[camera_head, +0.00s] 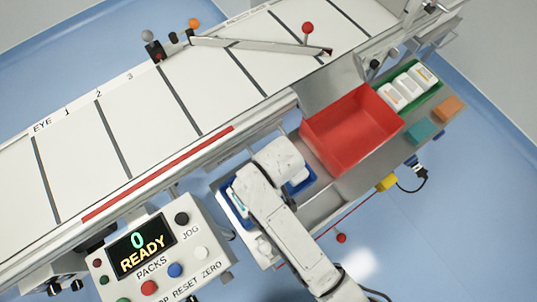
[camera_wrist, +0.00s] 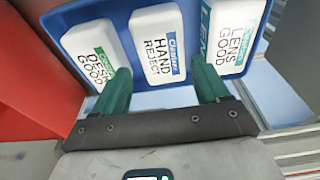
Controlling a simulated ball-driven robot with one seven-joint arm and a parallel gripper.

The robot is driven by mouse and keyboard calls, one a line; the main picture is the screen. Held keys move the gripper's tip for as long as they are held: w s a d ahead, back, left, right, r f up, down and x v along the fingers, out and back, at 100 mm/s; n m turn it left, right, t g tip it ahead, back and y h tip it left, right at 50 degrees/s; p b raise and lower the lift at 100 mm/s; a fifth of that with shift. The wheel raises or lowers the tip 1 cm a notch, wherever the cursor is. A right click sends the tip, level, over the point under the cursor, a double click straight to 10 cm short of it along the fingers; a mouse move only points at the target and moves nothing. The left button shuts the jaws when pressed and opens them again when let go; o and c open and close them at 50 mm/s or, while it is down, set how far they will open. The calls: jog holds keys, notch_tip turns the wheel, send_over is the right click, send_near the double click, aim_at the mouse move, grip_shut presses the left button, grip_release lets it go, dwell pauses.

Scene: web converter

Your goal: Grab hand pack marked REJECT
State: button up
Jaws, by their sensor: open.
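The white hand pack marked REJECT (camera_wrist: 158,42), with a blue band, lies in the middle of a blue tray (camera_wrist: 140,98) in the wrist view. My gripper (camera_wrist: 160,68) is open, its two green fingers reaching over the tray on either side of the pack's near end. Nothing is held between them. Whether they touch the pack, I cannot tell. In the head view, my arm hides the fingers and most of the blue tray (camera_head: 224,203).
The DESK GOOD pack (camera_wrist: 94,50) lies left and the LENS GOOD pack (camera_wrist: 232,35) right, close to the fingers. In the head view a red bin (camera_head: 350,135) stands beside the arm. A green tray (camera_head: 431,97) holds white packs. The conveyor (camera_head: 165,100) runs behind.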

notch_tip(320, 180, down, 5)
jog(key=shift+a+f, duration=0.1)
jog(key=shift+a, duration=0.05)
jog(key=c, duration=0.8)
